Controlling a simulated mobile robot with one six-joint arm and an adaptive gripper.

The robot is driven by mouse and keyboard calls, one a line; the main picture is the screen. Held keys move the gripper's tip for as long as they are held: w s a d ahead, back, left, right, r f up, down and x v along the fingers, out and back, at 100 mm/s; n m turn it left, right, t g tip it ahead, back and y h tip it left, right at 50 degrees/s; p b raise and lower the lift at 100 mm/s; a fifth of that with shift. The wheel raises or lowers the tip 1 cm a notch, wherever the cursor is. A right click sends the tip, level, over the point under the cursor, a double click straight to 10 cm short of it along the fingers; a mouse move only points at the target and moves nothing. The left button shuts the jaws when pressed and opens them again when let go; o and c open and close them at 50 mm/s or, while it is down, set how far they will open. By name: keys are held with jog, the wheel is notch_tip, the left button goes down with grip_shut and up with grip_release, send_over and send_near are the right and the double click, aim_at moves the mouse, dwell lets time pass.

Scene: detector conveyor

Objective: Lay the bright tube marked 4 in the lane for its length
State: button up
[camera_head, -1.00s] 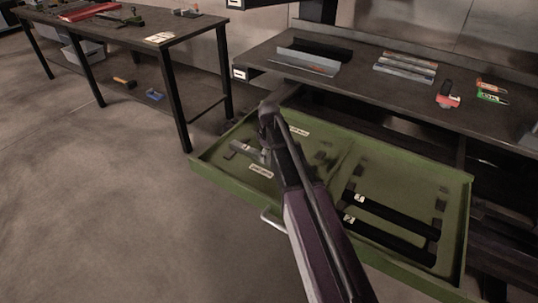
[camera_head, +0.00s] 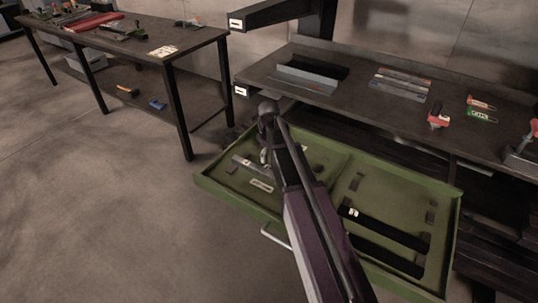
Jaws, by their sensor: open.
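My gripper (camera_head: 264,156) hangs over the left part of the open green drawer (camera_head: 340,290), mostly hidden behind my own forearm. It is open. A light grey bar (camera_head: 246,164), probably the bright tube, lies in the drawer's left part, just left of and partly behind my gripper. Its number cannot be read, and I cannot tell whether it touches the gripper. Two black tubes (camera_head: 395,232) lie in the right part between dark rests. The upper one carries a white label; my arm covers the left end of the lower one.
A workbench (camera_head: 345,115) behind the drawer holds a grey channel (camera_head: 308,74), several grey bars (camera_head: 401,80) and a red-and-black tool (camera_head: 438,117). A second table (camera_head: 200,45) stands at the left. White label plates (camera_head: 261,186) lie in the drawer. The floor at lower left is clear.

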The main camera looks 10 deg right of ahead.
jog(key=shift+r+p, duration=0.7)
jog(key=shift+r, duration=0.3)
jog(key=shift+s, duration=0.1)
jog(key=s+m, duration=0.9)
jog(key=s, duration=1.1)
jog(key=shift+d, duration=0.1)
notch_tip(320, 180, up, 16)
jog(key=p, duration=1.6)
